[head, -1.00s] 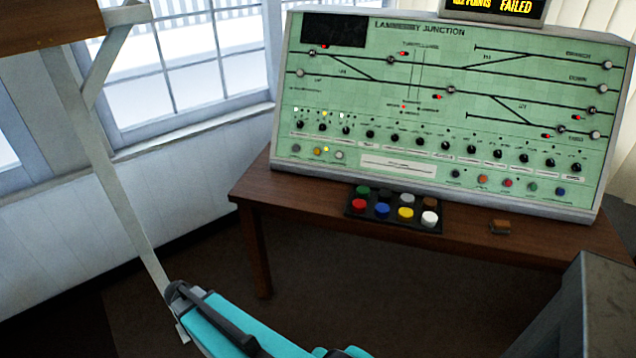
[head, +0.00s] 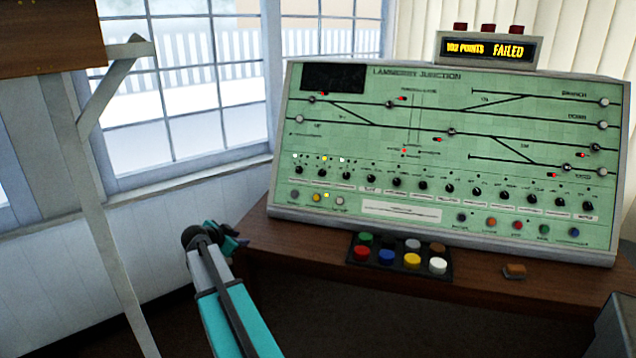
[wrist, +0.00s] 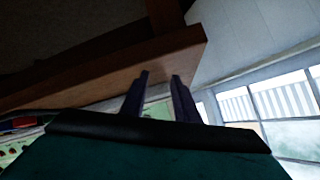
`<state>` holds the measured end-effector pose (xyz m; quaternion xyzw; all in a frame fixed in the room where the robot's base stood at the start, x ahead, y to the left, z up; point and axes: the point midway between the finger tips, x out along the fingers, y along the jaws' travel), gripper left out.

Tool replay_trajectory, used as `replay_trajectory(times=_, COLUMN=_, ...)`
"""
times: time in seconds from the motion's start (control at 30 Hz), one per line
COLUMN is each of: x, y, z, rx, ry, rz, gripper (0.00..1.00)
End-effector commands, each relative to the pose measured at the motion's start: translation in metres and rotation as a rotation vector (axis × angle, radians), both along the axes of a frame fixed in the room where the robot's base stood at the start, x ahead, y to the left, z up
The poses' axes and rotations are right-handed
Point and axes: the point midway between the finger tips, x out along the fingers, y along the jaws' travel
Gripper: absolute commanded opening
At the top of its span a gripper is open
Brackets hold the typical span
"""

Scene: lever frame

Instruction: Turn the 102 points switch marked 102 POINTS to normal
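The green control panel (head: 440,140) stands on the wooden desk in the head view. A row of black rotary switches (head: 422,185) crosses its lower part. Their labels are too small to read, so I cannot tell which is marked 102 POINTS or how it is set. Small lamps (head: 324,158) above the leftmost switches are lit white and yellow. The display (head: 488,48) on top reads "102 POINTS FAILED". My gripper (head: 236,241) is by the desk's left end, left of and apart from the panel. In the wrist view its two dark fingers (wrist: 161,77) are apart and empty.
A black box of coloured buttons (head: 400,257) and a small brown block (head: 514,271) lie on the desk (head: 330,252) before the panel. A pale post with a brace (head: 108,220) stands at left. A grey cabinet (head: 615,328) is at lower right.

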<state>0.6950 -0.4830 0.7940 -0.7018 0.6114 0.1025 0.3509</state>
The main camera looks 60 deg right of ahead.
Motion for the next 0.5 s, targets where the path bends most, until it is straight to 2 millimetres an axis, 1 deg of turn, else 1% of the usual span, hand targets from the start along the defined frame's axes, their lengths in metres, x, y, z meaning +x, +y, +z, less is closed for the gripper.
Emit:
replay_trajectory(times=0.03, x=-0.003, y=-0.017, z=0.011, rx=-0.020, ry=-0.030, rz=-0.023, gripper=0.28)
replay_trajectory(times=0.17, x=-0.016, y=-0.055, z=0.050, rx=-0.070, ry=-0.091, rz=-0.075, gripper=0.28)
replay_trajectory(times=0.27, x=-0.030, y=-0.082, z=0.079, rx=-0.108, ry=-0.136, rz=-0.116, gripper=0.28)
replay_trajectory(times=0.3, x=-0.037, y=-0.093, z=0.091, rx=-0.124, ry=-0.152, rz=-0.131, gripper=0.28)
replay_trajectory(times=0.37, x=-0.048, y=-0.108, z=0.108, rx=-0.146, ry=-0.177, rz=-0.155, gripper=0.28)
replay_trajectory(times=0.4, x=-0.057, y=-0.119, z=0.120, rx=-0.161, ry=-0.191, rz=-0.172, gripper=0.28)
replay_trajectory(times=0.47, x=-0.070, y=-0.133, z=0.136, rx=-0.183, ry=-0.214, rz=-0.196, gripper=0.28)
replay_trajectory(times=0.5, x=-0.079, y=-0.142, z=0.145, rx=-0.197, ry=-0.225, rz=-0.212, gripper=0.28)
